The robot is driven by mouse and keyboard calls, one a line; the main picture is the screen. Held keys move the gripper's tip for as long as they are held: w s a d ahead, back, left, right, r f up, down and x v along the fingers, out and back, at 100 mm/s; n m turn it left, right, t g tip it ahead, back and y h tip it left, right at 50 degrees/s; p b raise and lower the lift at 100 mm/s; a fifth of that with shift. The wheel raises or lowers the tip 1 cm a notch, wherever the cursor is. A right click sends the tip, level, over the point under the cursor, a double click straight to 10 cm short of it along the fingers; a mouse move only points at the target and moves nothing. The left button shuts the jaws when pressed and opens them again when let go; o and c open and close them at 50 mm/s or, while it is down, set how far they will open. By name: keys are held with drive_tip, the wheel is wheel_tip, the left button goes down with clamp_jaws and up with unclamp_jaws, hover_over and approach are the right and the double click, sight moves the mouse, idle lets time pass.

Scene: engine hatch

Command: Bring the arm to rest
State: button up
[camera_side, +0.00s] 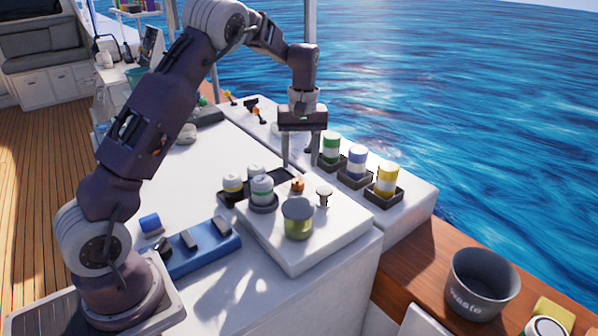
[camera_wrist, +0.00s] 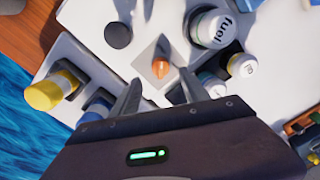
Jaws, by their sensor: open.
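My gripper (camera_side: 298,158) hangs down from my bent arm over the white hatch top, its two fingers spread with nothing between them. In the wrist view my gripper (camera_wrist: 155,93) shows its open fingers pointing toward an orange knob (camera_wrist: 160,68) on a light square plate. The same knob shows in the side view (camera_side: 297,185), just in front of the fingers. I cannot tell the exact height of the fingertips above the surface.
Green, blue and yellow banded canisters (camera_side: 387,180) stand in dark holders at right. White canisters (camera_side: 262,190), an olive-yellow cup (camera_side: 298,218) and a dark-capped post (camera_side: 324,194) stand near the gripper. A blue tray (camera_side: 195,250) lies front left; a waste bucket (camera_side: 482,284) stands front right.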

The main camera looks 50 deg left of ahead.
drive_tip(key=shift+r, duration=0.5)
drive_tip(key=s+d+r+m+t, duration=0.35)
drive_tip(key=s+d+r, duration=0.6)
drive_tip(key=r, duration=0.35)
drive_tip(key=s+d+m+t, duration=0.1)
drive_tip(key=s+d+m, duration=0.2)
drive_tip(key=s, duration=0.7)
drive_tip(key=s+d+m+t, duration=0.1)
drive_tip(key=s+d+m, duration=0.3)
drive_tip(key=s, duration=0.6)
drive_tip(key=shift+s+d+f+m+t, duration=0.25)
drive_tip(key=shift+s+m+t, duration=0.15)
drive_tip(key=shift+m, duration=0.45)
